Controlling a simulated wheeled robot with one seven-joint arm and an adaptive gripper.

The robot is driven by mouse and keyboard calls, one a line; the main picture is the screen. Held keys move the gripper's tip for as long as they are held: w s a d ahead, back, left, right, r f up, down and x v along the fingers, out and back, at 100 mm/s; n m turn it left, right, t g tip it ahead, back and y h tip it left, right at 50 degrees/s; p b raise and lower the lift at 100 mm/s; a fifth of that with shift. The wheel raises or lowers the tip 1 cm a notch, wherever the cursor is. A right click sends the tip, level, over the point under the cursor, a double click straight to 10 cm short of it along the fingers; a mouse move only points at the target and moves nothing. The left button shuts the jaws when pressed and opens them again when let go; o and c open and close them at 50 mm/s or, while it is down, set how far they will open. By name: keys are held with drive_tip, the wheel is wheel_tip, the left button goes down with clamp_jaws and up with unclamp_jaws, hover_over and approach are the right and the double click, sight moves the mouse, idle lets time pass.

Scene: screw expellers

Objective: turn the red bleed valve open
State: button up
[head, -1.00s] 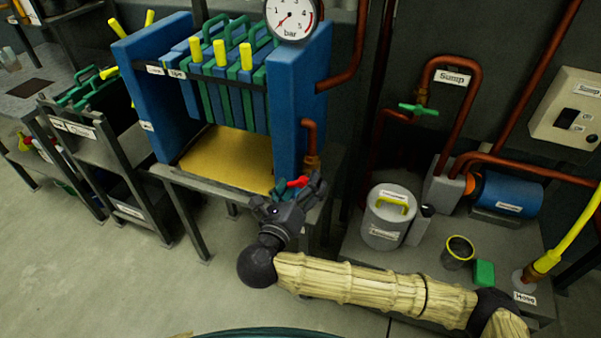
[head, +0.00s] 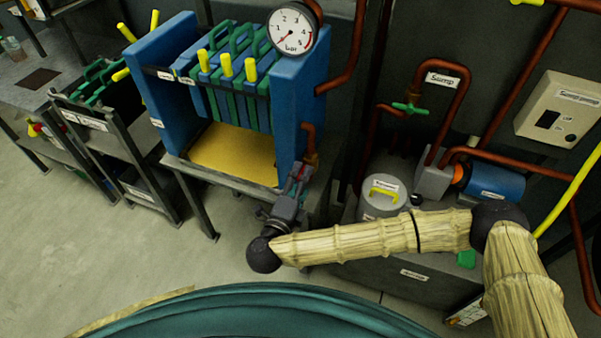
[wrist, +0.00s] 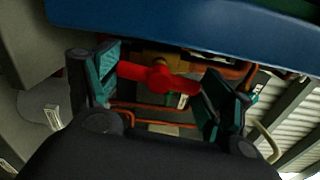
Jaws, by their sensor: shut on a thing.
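The red bleed valve handle (wrist: 160,77) lies between the two fingers of my gripper (wrist: 160,90) in the wrist view. The handle is a red bar with a round hub, on a brass body (wrist: 153,59) behind it. The left fingertip is at the handle's left end and the right fingertip is close to its right end. In the head view my gripper (head: 298,180) is at the front right corner of the blue press (head: 298,90), below a copper pipe and brass fitting (head: 311,158). There the gripper mostly hides the valve.
A pressure gauge (head: 292,28) sits above the press. A yellow tray (head: 232,152) lies under the plates. To the right stand a grey canister (head: 380,208), a blue pump (head: 493,183) and copper pipes. Open floor lies at left.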

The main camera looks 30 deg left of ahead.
drive_tip(key=shift+r+n+p, duration=0.1)
drive_tip(key=shift+n+p, duration=0.3)
drive_tip(key=shift+n, duration=0.2)
drive_tip(key=o, duration=1)
drive_tip(key=shift+v, duration=5.95)
drive_tip(key=shift+d, duration=0.1)
